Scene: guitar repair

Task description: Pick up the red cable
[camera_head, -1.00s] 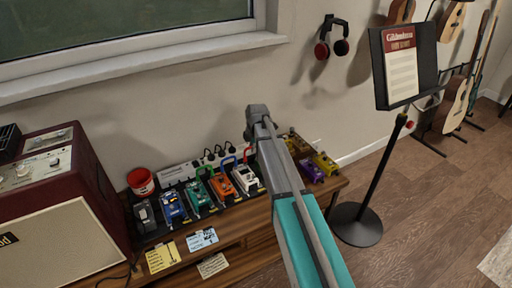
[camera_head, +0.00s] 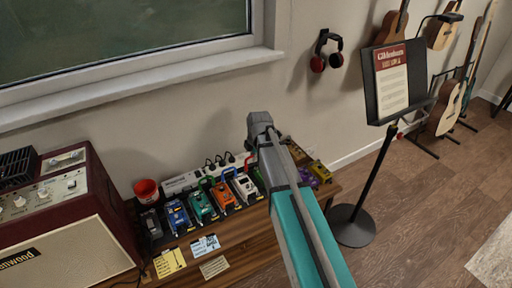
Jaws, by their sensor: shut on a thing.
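A small red cable loop (camera_head: 247,159) shows just left of my arm, at the back of the row of effects pedals. Most of what lies behind the arm is hidden. My teal and grey arm rises from the bottom and ends in a grey joint above the pedals. My gripper is not visible, so I cannot see what is between its fingers.
Pedals stand on a wooden bench (camera_head: 257,240) with paper notes on its front. An amplifier (camera_head: 65,225) and a red cup (camera_head: 146,190) are at left. A music stand (camera_head: 365,175) stands at right, with headphones (camera_head: 326,52) and guitars on the wall.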

